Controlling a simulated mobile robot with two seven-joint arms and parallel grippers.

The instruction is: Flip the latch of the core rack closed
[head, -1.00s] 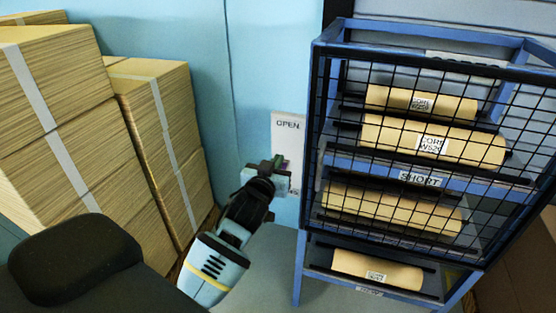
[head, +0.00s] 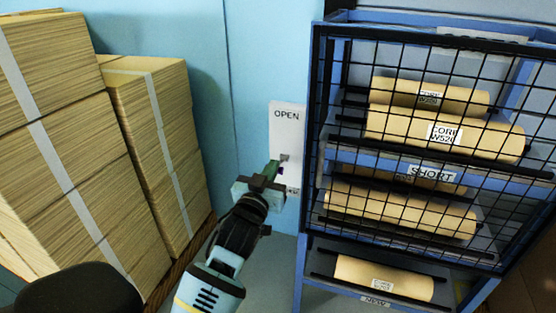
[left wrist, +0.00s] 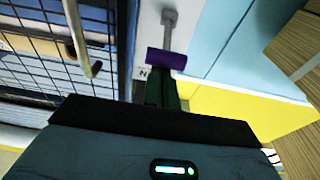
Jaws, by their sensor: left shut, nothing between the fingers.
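The core rack (head: 312,130) stands at the right of the head view, with a black mesh front over several cardboard rolls. Beside it is a white latch plate (head: 287,125) marked OPEN at the top; lower lettering is partly covered. The left wrist view shows the latch's grey lever (left wrist: 168,30) with a purple grip (left wrist: 166,58). My left gripper (head: 272,172) is at the lower part of the plate, fingers shut and empty. Its fingertips (left wrist: 161,80) are right at the purple grip; I cannot tell whether they touch. My right gripper is not in view.
Strapped stacks of brown sheets (head: 60,150) stand at the left on a pallet. The light-blue wall (head: 215,70) is behind the latch plate. In the left wrist view a pale rod-like handle (left wrist: 80,35) runs by the mesh.

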